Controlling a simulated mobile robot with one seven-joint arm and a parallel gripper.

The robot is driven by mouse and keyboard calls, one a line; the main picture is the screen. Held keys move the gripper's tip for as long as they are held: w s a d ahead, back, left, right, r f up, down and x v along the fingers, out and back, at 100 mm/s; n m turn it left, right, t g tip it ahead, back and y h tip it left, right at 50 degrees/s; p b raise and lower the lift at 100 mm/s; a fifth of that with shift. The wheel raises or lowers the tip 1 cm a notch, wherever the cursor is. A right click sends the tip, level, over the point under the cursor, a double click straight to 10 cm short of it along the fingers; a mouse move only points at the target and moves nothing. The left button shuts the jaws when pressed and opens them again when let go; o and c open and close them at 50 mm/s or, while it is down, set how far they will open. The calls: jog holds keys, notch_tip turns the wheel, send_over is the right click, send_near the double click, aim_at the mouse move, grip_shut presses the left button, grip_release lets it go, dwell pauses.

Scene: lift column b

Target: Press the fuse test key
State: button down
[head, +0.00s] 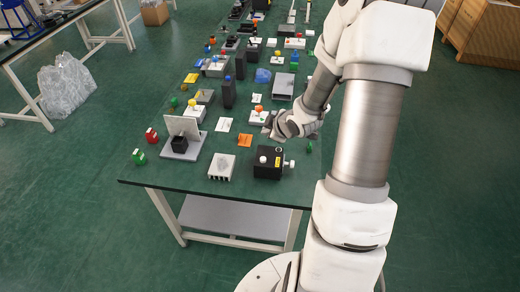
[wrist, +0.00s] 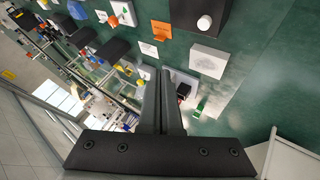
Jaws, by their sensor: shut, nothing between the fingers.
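No part is legibly marked as the fuse test key, so I cannot tell which one it is. My gripper (head: 269,127) is above the table, just behind the box in the head view. In the wrist view my gripper (wrist: 162,72) has its fingers together, empty and apart from the box.
A white ribbed block (head: 221,168) stands left of the box, with a grey stand (head: 186,127) holding an upright plate further left. An orange card (head: 245,140) lies behind. Several small devices crowd the far table. The near table edge (head: 220,198) is clear.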

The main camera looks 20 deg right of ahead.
aim_at(263, 160)
jog(key=shift+w+f+n+y, duration=0.15)
jog(key=shift+f+n+y, duration=0.15)
jog(key=shift+f, duration=0.35)
notch_tip(263, 160, down, 9)
jog(key=b, duration=0.7)
jog(key=shift+r+b, duration=0.1)
jog(key=shift+b, duration=0.2)
dwell(1.5)
jog(key=shift+f+b, duration=0.4)
jog(key=shift+b, duration=0.05)
jog(key=shift+f+b, duration=0.45)
dwell(0.5)
jog(key=shift+r, duration=0.1)
jog(key=shift+r+p, duration=0.75)
